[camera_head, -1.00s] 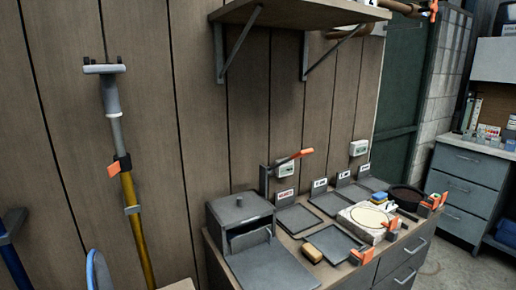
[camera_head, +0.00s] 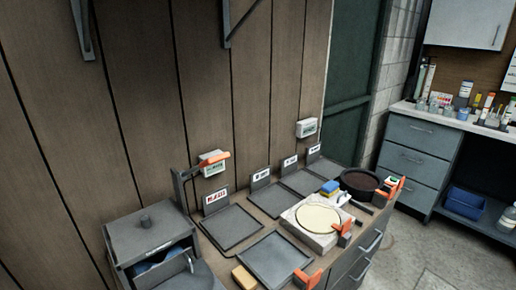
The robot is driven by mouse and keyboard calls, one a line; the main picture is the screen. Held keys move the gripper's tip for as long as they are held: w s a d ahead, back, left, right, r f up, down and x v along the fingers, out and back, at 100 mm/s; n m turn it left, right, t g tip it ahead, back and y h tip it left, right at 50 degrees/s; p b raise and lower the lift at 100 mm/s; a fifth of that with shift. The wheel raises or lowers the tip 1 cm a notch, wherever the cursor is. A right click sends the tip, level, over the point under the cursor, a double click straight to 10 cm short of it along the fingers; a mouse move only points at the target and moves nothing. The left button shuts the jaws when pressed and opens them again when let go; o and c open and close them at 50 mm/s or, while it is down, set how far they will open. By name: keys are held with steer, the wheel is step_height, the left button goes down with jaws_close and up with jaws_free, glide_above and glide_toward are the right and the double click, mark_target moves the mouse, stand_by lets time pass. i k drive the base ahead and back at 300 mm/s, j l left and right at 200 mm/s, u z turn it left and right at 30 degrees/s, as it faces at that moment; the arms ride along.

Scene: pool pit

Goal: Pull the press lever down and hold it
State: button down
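The press lever (camera_head: 216,163) has an orange grip on a dark arm and stands at the back left of the bench against the plank wall. Its arm slopes up to the right from a dark upright post (camera_head: 180,188), so the lever is raised. A flat dark plate (camera_head: 232,228) lies in front of it, with a red-and-white label (camera_head: 216,198) behind. My gripper is not in view, and nothing touches the lever.
A grey lidded box (camera_head: 150,230) stands left of the lever, with something blue inside. Trays, a pale block with a round disc (camera_head: 318,218), a dark round pan (camera_head: 361,181) and orange clamps (camera_head: 306,279) crowd the bench. Floor (camera_head: 440,255) is open at right.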

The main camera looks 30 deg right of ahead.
mark_target(209, 162)
steer(key=i+j+z, duration=0.15)
steer(key=j+z, duration=0.25)
steer(key=j, duration=0.65)
steer(key=j+z, duration=0.45)
steer(key=j, duration=0.55)
